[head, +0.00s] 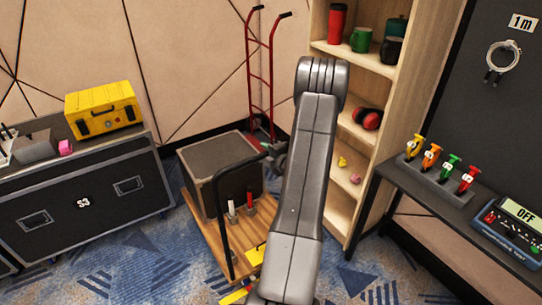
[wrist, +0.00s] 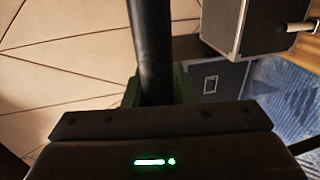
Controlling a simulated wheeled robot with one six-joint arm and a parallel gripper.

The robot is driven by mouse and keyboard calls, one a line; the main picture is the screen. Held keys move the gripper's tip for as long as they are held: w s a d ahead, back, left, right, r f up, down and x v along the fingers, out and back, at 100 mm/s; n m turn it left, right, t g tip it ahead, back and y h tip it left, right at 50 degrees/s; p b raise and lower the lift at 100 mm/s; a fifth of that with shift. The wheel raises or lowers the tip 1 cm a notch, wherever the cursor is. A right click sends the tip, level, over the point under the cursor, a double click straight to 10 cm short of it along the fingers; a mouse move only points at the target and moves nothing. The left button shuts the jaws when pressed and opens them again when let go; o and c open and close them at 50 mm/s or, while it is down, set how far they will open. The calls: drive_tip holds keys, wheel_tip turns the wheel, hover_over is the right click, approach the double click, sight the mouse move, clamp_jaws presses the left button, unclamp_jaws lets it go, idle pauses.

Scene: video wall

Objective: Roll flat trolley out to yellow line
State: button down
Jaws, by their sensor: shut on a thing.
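The flat trolley has a wooden deck (head: 205,237) and a black push handle (head: 222,215), and stands on the carpet in the middle of the head view. The handle also shows as a thick dark bar in the wrist view (wrist: 151,45). My gripper (wrist: 158,90) is shut on this bar, with green pads on both sides of it. In the head view my grey arm hides part of the gripper and the trolley's right side. A short piece of yellow line (head: 235,296) shows on the floor at the trolley's front edge; my arm hides the rest.
A dark speaker-like box (head: 222,170), markers and a yellow item (head: 255,256) ride on the deck. A black flight case (head: 85,205) stands left, a red hand truck (head: 262,75) behind, a wooden shelf (head: 345,205) and dark table (head: 455,220) right. Patterned carpet is open in front.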

drive_tip(key=c, duration=1.2)
unclamp_jaws()
drive_tip(key=shift+s, duration=0.1)
drive_tip(key=b+v, duration=0.1)
drive_tip(key=v, duration=1.2)
drive_tip(key=shift+s+d+b, duration=0.25)
drive_tip(key=shift+d+b, duration=0.05)
drive_tip(key=shift+b, duration=0.1)
drive_tip(key=p+x, duration=0.1)
drive_tip(key=x, duration=1.2)
drive_tip(key=shift+w+a+p, duration=0.1)
drive_tip(key=shift+p, duration=0.3)
